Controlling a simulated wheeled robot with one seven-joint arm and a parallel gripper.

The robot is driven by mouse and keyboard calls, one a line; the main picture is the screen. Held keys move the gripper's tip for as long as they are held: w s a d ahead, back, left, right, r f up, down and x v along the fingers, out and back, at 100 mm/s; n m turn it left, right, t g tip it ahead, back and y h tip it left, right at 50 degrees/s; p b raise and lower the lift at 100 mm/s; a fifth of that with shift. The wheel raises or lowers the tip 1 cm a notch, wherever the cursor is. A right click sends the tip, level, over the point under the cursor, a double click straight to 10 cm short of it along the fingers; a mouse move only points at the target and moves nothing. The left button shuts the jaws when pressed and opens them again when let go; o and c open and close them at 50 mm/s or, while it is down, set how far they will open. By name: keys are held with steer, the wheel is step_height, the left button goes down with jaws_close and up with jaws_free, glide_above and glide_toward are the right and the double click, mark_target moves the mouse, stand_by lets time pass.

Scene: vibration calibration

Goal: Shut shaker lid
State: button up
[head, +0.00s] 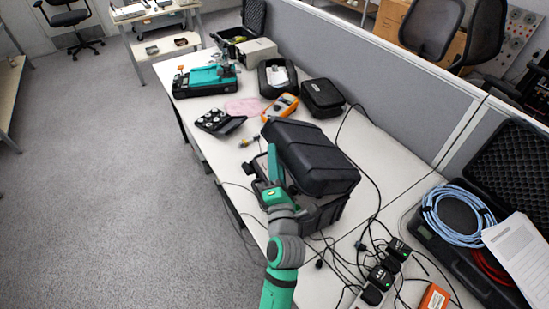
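A large black hard case stands on the near middle of the bench. Its thick lid (308,155) is tilted over the base (328,212), partly open, with a gap showing on the side toward my arm. This looks like the shaker case; I cannot make out what is inside. My teal and grey arm reaches up from the bottom of the view. My gripper (272,170) is at the case's left side, by the lid's edge. Its fingertips are small and partly merged with the case, so I cannot tell whether they touch the lid or are open.
Black cables and chargers (382,275) clutter the bench right of the case. An open case with a blue cable coil (455,212) lies farther right. An orange meter (281,107), black pouch (322,98) and small weight box (218,122) sit behind. A grey partition (400,80) borders the bench.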

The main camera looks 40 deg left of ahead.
steer(key=shift+d, duration=0.15)
steer(key=v, duration=1)
steer(key=shift+s+d, duration=0.15)
steer(key=shift+s, duration=0.1)
